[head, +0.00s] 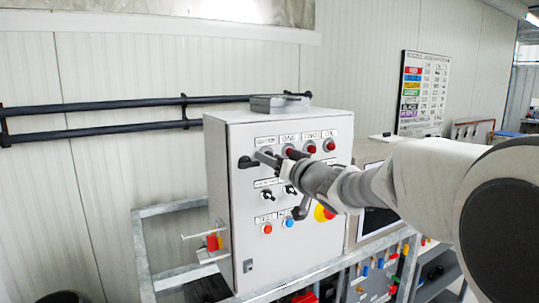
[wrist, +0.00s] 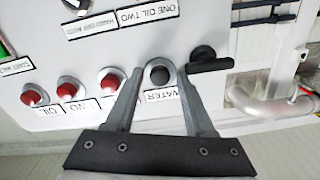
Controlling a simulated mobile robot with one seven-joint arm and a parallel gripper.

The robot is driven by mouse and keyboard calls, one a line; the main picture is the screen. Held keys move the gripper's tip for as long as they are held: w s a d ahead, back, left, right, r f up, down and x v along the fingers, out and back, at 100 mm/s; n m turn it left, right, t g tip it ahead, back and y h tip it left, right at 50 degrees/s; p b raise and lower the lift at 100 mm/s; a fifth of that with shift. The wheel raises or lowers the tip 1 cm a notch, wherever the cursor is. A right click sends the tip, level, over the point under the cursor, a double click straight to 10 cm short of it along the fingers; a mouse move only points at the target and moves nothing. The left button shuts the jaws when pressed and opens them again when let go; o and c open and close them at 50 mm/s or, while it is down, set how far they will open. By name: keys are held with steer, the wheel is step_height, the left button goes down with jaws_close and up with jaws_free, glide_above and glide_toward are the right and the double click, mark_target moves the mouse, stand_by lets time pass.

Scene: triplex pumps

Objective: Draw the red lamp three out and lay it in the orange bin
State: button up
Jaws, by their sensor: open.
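Three red lamps sit in the top row of the grey cabinet's front. In the wrist view they are the left red lamp (wrist: 35,95), the middle red lamp (wrist: 67,91) and the right red lamp (wrist: 112,80). I cannot tell which is lamp three. My gripper (wrist: 160,72) is open and empty. Its fingers show either side of a dark round fitting (wrist: 160,75) beside the WATER label, with the right red lamp just outside the left finger. In the head view my gripper (head: 267,157) is at the top row's left end. I see no orange bin.
A black handle (wrist: 208,60) sticks out close to the right finger. The grey cabinet (head: 230,200) stands on a metal frame (head: 142,255). Switches and buttons fill the lower rows. A grey box (head: 280,103) lies on top. Black pipes (head: 90,105) run along the wall behind.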

jaws_close()
steer(key=shift+s+d, duration=0.1)
steer(key=v, duration=0.7)
steer(key=shift+p, duration=0.45)
stand_by(0.8)
